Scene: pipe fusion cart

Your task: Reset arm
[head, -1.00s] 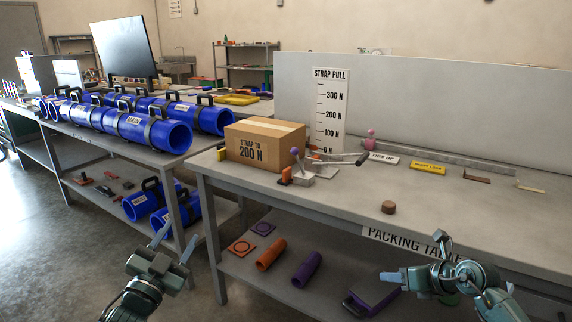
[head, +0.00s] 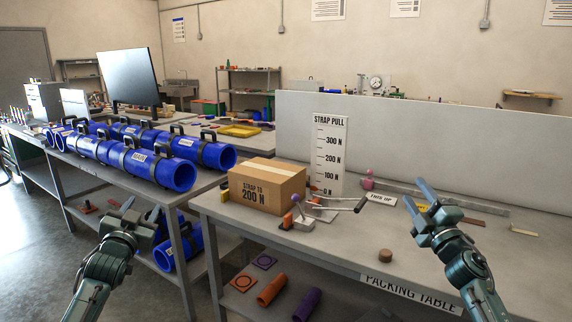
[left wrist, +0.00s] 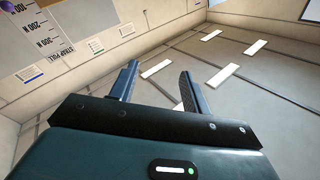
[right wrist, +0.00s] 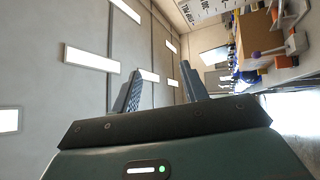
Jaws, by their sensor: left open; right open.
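My left gripper (head: 143,211) is open and empty, in front of the left table's edge in the head view. Its spread fingers (left wrist: 160,85) show with nothing between them in the left wrist view. My right gripper (head: 414,192) is open and empty in front of the packing table, its fingers pointing up. Its fingers (right wrist: 160,90) are also empty in the right wrist view. A strapping tool (head: 297,221) with a purple knob and a long dark-ended lever (head: 360,204) sits on the packing table beside the cardboard box (head: 262,188), clear of both grippers.
The packing table (head: 330,245) holds a brown puck (head: 385,256) and flat labels. A strap pull scale board (head: 329,150) stands behind the tool. Blue pipes (head: 170,168) lie on the left table. Orange and purple tubes are on the lower shelf.

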